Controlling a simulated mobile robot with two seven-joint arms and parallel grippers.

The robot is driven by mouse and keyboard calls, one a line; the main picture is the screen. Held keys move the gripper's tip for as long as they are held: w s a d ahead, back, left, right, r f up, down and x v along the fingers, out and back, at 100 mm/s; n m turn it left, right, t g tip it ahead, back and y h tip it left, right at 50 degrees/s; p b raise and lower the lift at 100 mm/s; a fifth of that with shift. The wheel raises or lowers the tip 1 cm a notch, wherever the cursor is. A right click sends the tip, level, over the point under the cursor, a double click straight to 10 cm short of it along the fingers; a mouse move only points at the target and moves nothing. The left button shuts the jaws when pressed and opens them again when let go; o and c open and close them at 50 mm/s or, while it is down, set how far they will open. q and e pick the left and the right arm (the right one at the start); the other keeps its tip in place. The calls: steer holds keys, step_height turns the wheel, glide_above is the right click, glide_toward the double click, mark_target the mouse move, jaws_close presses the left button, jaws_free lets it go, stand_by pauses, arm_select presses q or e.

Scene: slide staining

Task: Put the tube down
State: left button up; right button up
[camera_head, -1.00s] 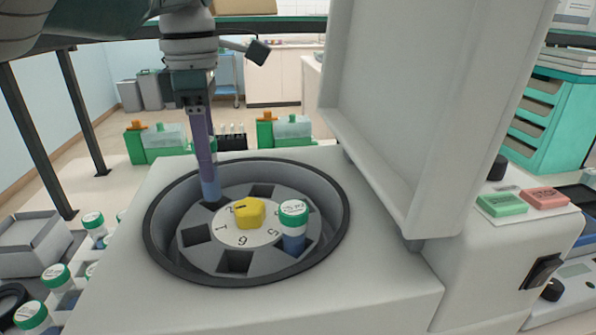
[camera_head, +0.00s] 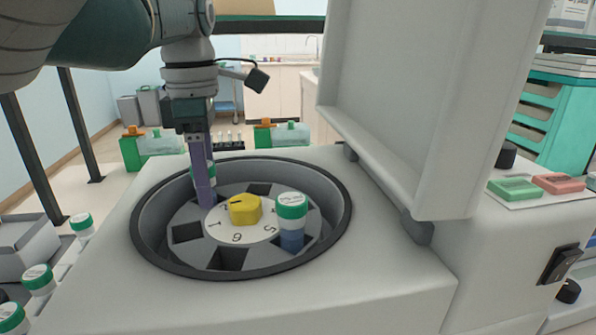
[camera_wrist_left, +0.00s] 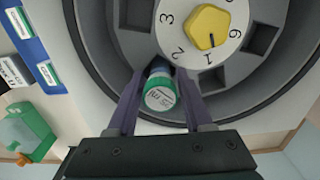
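A tube with a green cap and white label (camera_wrist_left: 160,93) stands at a slot of the grey centrifuge rotor (camera_head: 203,252), near the numbers 1 and 2. In the head view the tube (camera_head: 211,170) is partly hidden behind a purple finger. My left gripper (camera_wrist_left: 161,90) points down into the bowl, with one finger on each side of the tube and narrow gaps showing. It looks open around the tube. How deep the tube sits is hidden. In the head view the left gripper (camera_head: 205,195) reaches rotor level. My right gripper is not in view.
A second green-capped tube (camera_head: 291,220) stands in a slot near number 5. A yellow knob (camera_head: 245,209) marks the rotor's centre. The raised lid (camera_head: 395,110) stands at the right. Several capped tubes stand at the left, and green containers (camera_head: 150,147) stand behind.

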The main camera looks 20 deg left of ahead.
arm_select(q)
steer(key=shift+o, duration=1.4)
steer(key=shift+r, duration=0.1)
step_height(320, 180, up, 13)
steer(key=shift+p, duration=0.4)
